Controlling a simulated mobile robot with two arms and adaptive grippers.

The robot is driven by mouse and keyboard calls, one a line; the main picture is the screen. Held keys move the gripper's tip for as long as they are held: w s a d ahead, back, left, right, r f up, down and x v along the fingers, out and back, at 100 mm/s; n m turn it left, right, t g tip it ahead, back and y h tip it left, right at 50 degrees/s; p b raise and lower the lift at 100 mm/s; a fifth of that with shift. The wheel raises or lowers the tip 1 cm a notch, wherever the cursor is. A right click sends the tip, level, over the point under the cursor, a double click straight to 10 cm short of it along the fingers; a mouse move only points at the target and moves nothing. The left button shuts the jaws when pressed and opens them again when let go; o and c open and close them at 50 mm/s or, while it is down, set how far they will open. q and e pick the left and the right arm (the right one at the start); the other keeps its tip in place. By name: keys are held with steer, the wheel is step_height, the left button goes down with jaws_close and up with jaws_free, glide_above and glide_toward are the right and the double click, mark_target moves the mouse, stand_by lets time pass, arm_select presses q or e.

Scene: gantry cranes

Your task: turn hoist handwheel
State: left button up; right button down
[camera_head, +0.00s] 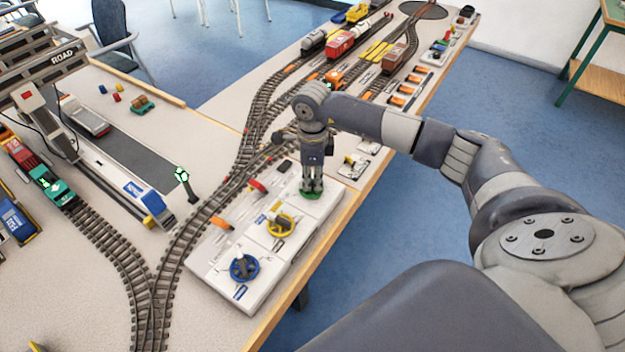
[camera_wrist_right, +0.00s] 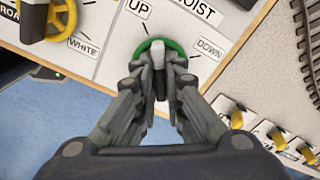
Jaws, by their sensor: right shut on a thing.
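The hoist handwheel is a green wheel (camera_head: 313,195) at the far end of the white control panel (camera_head: 212,268). In the right wrist view the green wheel (camera_wrist_right: 168,46) has a grey grip across its middle, between the UP and DOWN marks of the HOIST label. My right gripper (camera_head: 312,190) points down onto it. In the right wrist view its fingers (camera_wrist_right: 162,85) are closed around the grip and hide part of the wheel. My left gripper is not in view.
A yellow handwheel (camera_head: 280,225) and a blue handwheel (camera_head: 244,268) sit nearer on the same panel. Curved railway track (camera_head: 185,238) runs along its left. A signal post (camera_head: 186,182) with a green top stands beyond the track. Orange switches (camera_head: 402,98) line the right table edge.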

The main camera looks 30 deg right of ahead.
mark_target(312, 181)
steer(key=m+b, duration=0.1)
steer(key=m, duration=0.4)
steer(key=shift+m, duration=0.3)
steer(key=shift+a+m, duration=0.1)
steer(key=shift+m, duration=2.1)
steer(key=shift+r, duration=0.1)
steer(key=c, duration=1.7)
jaws_free()
step_height(312, 181, up, 12)
steer(key=shift+f, duration=0.1)
